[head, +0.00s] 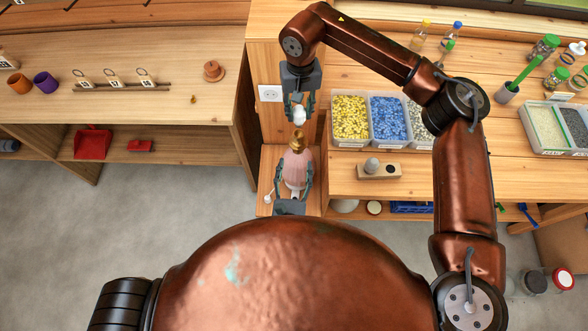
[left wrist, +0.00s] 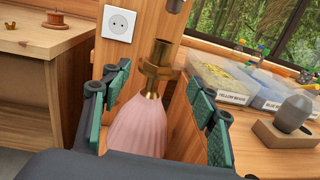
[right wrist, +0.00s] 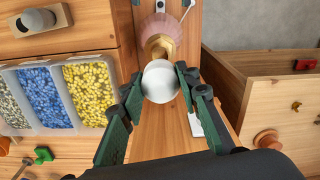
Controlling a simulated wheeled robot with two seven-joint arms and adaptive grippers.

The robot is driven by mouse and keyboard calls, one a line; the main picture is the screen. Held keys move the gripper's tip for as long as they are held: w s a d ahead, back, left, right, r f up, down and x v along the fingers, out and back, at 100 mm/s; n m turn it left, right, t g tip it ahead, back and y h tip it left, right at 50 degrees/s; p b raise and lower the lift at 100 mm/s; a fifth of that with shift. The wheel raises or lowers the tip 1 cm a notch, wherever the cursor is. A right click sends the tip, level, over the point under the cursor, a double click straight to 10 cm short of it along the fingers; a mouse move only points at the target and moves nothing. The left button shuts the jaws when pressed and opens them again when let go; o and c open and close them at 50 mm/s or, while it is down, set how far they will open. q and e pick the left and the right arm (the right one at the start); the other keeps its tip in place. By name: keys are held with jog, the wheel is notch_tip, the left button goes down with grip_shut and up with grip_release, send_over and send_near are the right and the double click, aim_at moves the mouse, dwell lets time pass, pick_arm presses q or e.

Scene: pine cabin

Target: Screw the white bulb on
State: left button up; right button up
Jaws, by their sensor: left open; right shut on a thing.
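The white bulb (head: 299,116) is held between the fingers of my right gripper (head: 299,107), which is shut on it; it also shows in the right wrist view (right wrist: 160,82). Below it stands a lamp with a pink ribbed body (head: 296,170) and a brass socket (head: 298,140). In the left wrist view the top of the brass socket (left wrist: 157,62) is empty, with a gap above it. My left gripper (head: 293,185) is open, its fingers on either side of the pink body (left wrist: 138,125). The bulb hides part of the socket in the right wrist view.
A grey bulb (head: 372,165) stands in a wooden block (head: 393,171) on the bench to the right. Bins of yellow (head: 350,116) and blue (head: 388,118) pieces lie behind it. A wall socket (head: 270,93) is on the wooden panel left of my right gripper.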

aim_at(298, 143)
pick_arm(q)
jog(key=w, duration=0.7)
jog(key=w+d, duration=0.1)
jog(key=w, duration=0.3)
jog(key=shift+w+f, duration=0.1)
jog(key=shift+w, duration=0.05)
grip_shut()
dwell(0.4)
dwell(0.8)
dwell(0.7)
pick_arm(e)
jog(key=shift+f, duration=0.15)
jog(key=shift+f, duration=1.55)
jog(key=shift+f, duration=0.2)
